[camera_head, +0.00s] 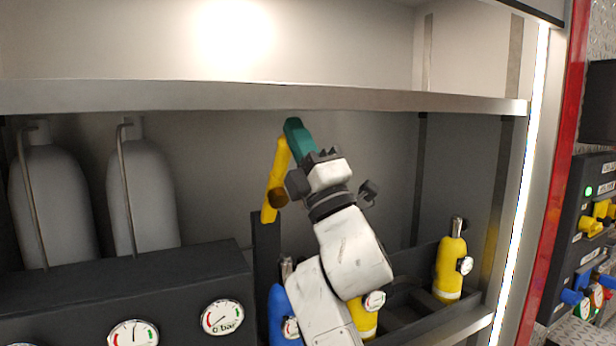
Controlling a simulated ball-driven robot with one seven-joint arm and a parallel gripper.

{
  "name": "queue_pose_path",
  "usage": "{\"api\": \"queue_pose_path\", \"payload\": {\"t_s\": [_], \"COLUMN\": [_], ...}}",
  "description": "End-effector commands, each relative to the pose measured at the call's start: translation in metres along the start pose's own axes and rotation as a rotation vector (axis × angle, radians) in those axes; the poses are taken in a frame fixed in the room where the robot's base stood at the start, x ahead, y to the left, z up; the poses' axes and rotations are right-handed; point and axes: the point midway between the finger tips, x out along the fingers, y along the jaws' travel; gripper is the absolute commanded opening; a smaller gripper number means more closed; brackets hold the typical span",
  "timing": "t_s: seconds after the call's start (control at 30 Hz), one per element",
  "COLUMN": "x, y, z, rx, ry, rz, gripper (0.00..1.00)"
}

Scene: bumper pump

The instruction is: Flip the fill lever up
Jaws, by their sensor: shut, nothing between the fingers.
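A yellow lever (277,172), which looks like the fill lever, stands nearly upright in the middle of the compartment. Its top leans a little to the right, and a dark round hub shows near its lower part. It is beside a dark post (265,250). My gripper (293,124) has teal fingers that are shut with nothing between them. They are just right of the lever's upper end and reach slightly above it. I cannot tell whether they touch it. My wrist hides part of the space right of the lever.
A metal shelf edge (260,97) runs close above my gripper. Two grey cylinders (143,195) stand at the left behind a dark panel with gauges (222,317). Blue (280,315) and yellow (451,265) bottles stand low. A valve panel (585,240) is at the far right.

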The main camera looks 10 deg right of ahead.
Motion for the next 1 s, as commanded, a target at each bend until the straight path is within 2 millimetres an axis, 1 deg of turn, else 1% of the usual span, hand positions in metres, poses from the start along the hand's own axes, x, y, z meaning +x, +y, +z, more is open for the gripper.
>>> {"api": "queue_pose_path", "payload": {"t_s": [0.1,0.2,0.4,0.6,1.0], "x": [0.015,0.026,0.039,0.043,0.044], "y": [-0.006,-0.01,-0.015,-0.016,-0.016], "z": [0.001,0.003,0.005,0.006,0.006], "rx": [0.002,0.002,0.001,0.001,0.001], "ry": [0.001,0.0,0.0,0.0,0.0], "rz": [0.0,-0.001,-0.002,-0.002,-0.003], "gripper": [0.0,0.0,0.0,0.0,0.0]}}
